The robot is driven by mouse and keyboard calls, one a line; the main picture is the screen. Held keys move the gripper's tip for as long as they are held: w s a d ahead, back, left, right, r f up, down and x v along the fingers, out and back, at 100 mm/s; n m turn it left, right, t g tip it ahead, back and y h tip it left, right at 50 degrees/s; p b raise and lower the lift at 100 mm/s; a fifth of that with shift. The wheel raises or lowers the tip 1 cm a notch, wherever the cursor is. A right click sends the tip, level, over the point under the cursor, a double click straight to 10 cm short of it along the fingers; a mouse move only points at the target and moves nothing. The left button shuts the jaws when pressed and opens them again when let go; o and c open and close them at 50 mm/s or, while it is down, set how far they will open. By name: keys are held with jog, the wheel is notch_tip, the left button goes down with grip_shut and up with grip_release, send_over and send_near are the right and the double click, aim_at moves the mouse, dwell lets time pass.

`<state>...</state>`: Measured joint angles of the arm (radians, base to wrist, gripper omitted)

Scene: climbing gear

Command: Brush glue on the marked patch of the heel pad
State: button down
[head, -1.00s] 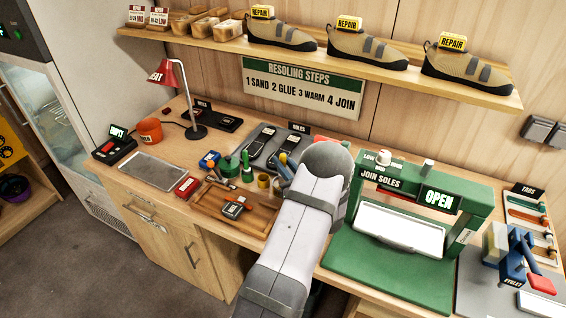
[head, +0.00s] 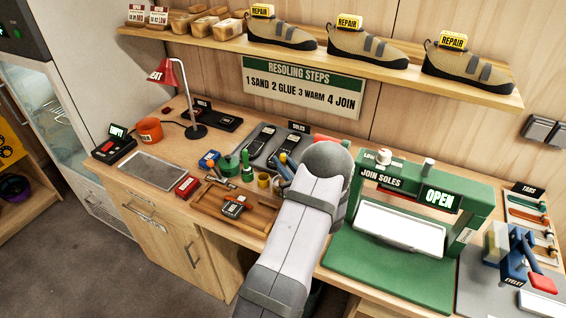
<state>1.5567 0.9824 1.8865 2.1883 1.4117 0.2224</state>
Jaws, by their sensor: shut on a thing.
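A small dark pad with a pale marked label (head: 234,207), which looks like the heel pad, lies on the brown wooden tray (head: 262,222) near the bench's front edge. A green pot (head: 228,165) stands behind the tray, and a green bottle-like thing (head: 247,169) stands beside it. I cannot tell from the picture which one holds glue. No brush can be made out clearly. My grey-white arm reaches over the bench to the right of the tray. Its rounded joint hides what lies behind it, and my gripper does not show.
A dark tray of soles (head: 268,140) is behind. The green press (head: 425,195), marked open, stands right of my arm. A shelf of shoes (head: 365,52) hangs above.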

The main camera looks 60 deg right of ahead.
jog(key=shift+r+p, duration=2.05)
jog(key=shift+r, duration=1.45)
jog(key=w+a+f+n+t+y, duration=0.1)
jog(key=w+a+f+n+y, duration=0.25)
jog(key=a, duration=0.55)
jog(key=w+a+f+n+t+y, duration=0.1)
jog(key=w+a+n+y, duration=0.25)
jog(key=a+y, duration=0.35)
jog(key=w+a+f+n+t+y, duration=0.1)
jog(key=w+a+f+n+y, duration=0.25)
jog(key=a, duration=0.65)
jog(key=w+a+f+n+g+y, duration=0.1)
jog(key=a+y, duration=0.4)
jog(key=a, duration=0.8)
jog(key=w+a+f+n+g+y, duration=0.1)
jog(key=w+a+n+g+y, duration=0.2)
jog(key=a, duration=1.1)
jog(key=n+g+y, duration=0.3)
jog(key=shift+f, duration=0.4)
jog(key=shift+d+n, duration=0.1)
jog(key=shift+n, duration=0.15)
